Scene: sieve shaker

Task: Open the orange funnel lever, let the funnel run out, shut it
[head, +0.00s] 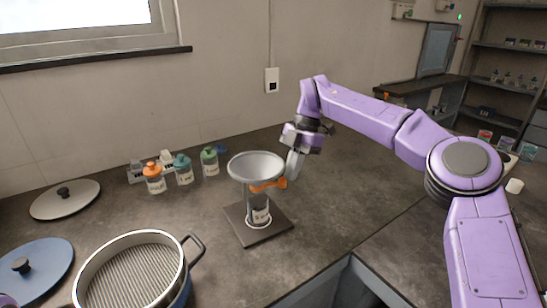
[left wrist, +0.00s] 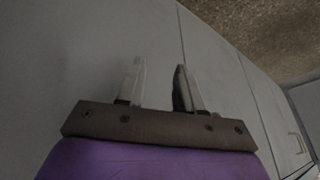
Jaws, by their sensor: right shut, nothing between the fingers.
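The grey funnel (head: 256,165) stands on a stand with a dark square base (head: 245,235). A jar with a white label (head: 259,212) stands under the funnel outlet. My right gripper (head: 293,172) is shut and empty, its fingertips pointing down close to the lever's outer end; I cannot tell whether they touch it. My left gripper (left wrist: 160,85) shows in the left wrist view, its fingers apart with nothing between them, in front of grey cabinet fronts.
A large sieve pan (head: 135,270) with a handle is at the front left. A blue lid (head: 40,270) and a grey lid (head: 65,200) lie left of it. Jars with orange (head: 154,180), teal (head: 183,170) and green (head: 209,162) tops stand behind the funnel's left. The counter right of the stand is clear.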

